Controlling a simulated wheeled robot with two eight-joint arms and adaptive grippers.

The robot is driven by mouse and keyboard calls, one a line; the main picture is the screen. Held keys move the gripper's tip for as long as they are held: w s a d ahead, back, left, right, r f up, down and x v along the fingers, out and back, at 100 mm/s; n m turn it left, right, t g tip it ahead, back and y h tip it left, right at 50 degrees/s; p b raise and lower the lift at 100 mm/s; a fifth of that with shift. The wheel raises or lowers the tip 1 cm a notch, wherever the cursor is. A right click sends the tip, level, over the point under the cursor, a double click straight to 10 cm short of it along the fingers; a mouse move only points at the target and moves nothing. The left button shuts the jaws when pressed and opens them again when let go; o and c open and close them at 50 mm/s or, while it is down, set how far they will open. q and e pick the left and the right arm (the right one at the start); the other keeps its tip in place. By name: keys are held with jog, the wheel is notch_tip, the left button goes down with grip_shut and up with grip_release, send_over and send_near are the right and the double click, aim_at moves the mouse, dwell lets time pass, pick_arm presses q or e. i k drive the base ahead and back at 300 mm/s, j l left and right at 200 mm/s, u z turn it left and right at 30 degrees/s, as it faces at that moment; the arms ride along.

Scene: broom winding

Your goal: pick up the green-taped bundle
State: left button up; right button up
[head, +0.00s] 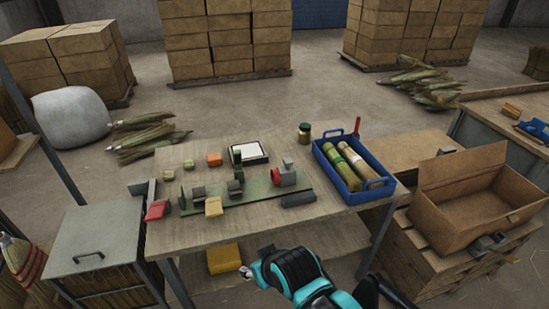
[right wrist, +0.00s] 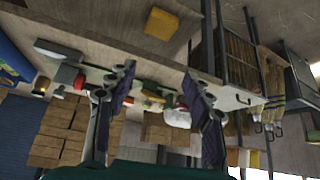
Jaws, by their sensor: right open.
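A blue crate (head: 322,163) stands at the right end of the worktable and holds two long bundles lying side by side. The left bundle (head: 334,168) looks olive green. The right bundle (head: 352,158) has a pale band near its middle. The tape colours are too small to tell for sure. My right gripper (head: 246,272) is in front of the table's front edge, left of and nearer than the crate, apart from both bundles. In the right wrist view its fingers (right wrist: 158,85) are spread with nothing between them. The crate's blue side (right wrist: 13,62) shows there at the left edge. My left gripper is not in view.
The worktable (head: 330,215) carries a green fixture (head: 262,198), small coloured blocks and a dark bar (head: 298,199). An open cardboard box (head: 470,205) is at right. A yellow bin (head: 223,258) sits under the table.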

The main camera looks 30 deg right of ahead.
aim_at(350, 180)
jog(key=z, duration=1.6)
jog(key=i+j+z, duration=0.1)
jog(key=i+z, duration=0.25)
jog(key=i, duration=0.15)
jog(key=i+j+z, duration=0.25)
jog(key=i+z, duration=0.15)
jog(key=i+j+z, duration=0.35)
jog(key=i+j, duration=0.05)
jog(key=i, duration=0.1)
